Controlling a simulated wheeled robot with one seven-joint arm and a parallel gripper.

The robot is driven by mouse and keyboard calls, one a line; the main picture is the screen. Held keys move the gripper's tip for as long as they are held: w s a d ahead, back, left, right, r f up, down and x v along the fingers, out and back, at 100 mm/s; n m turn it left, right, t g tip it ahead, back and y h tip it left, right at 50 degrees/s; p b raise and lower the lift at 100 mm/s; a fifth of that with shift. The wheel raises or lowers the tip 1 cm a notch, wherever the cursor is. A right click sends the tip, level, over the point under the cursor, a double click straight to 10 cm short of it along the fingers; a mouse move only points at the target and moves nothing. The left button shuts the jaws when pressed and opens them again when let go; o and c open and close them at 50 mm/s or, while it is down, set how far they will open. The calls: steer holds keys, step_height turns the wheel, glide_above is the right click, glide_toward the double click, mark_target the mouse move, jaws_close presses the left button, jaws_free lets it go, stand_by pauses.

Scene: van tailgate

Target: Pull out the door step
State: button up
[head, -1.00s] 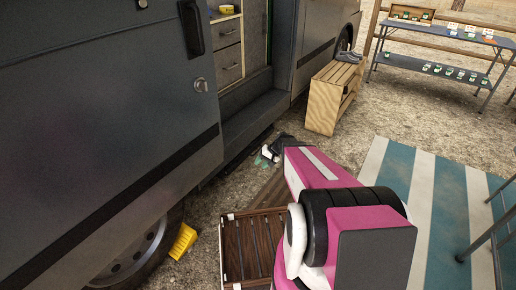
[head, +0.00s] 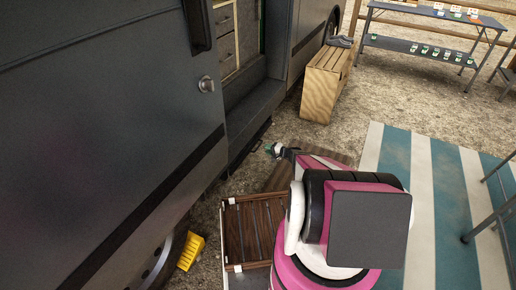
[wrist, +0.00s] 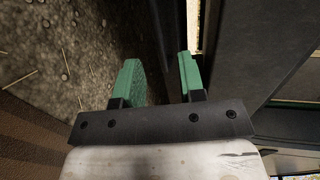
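In the head view the door step seems to be the dark narrow ledge (head: 247,146) low under the van's open doorway, close against the body. My gripper (head: 276,150) is low beside it, just to its right, mostly hidden behind my pink arm. In the wrist view my gripper (wrist: 162,82) has two green fingers standing apart with a gap between them. A dark edge (wrist: 166,28), perhaps the step's, runs ahead of that gap. I cannot tell whether either finger touches it.
The van's door panel (head: 100,130) fills the left. A wooden crate (head: 326,82) with shoes on it stands past the doorway. A slatted wooden piece (head: 250,232) and a yellow wheel chock (head: 191,251) lie near. A striped rug (head: 432,190) covers the ground at right.

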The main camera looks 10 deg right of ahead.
mark_target(258, 147)
steer(key=shift+x, duration=3.85)
steer(key=shift+s, duration=0.1)
jaws_close()
